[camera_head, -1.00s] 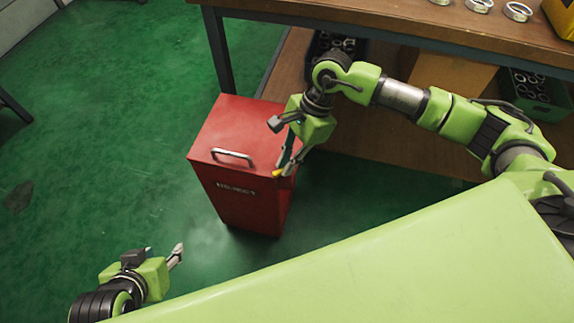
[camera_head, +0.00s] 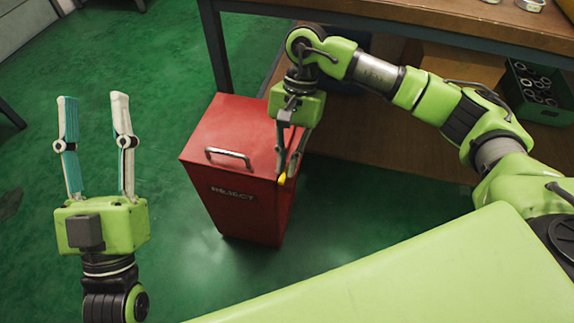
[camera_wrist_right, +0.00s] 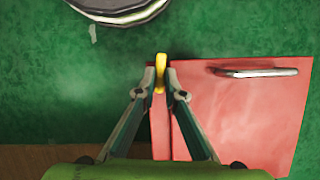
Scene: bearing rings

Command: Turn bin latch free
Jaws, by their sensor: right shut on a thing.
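The red bin (camera_head: 225,130) stands on the green floor with its lid down, a metal handle (camera_head: 228,157) on top and "REJECT" on its front. The yellow latch (camera_head: 282,179) is at the bin's right side near the front corner. My right gripper (camera_head: 286,175) reaches down over that side, its fingers closed on the latch. In the right wrist view the latch (camera_wrist_right: 160,72) shows between the two fingertips, beside the lid's edge; part of it is hidden by them. My left gripper (camera_head: 93,97) is open and empty, raised to the left of the bin, apart from it.
A wooden workbench (camera_head: 420,25) with a dark metal frame stands behind the bin, with rings on its top. A green crate (camera_head: 538,98) of rings sits on the lower shelf at right. The floor left of the bin is clear.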

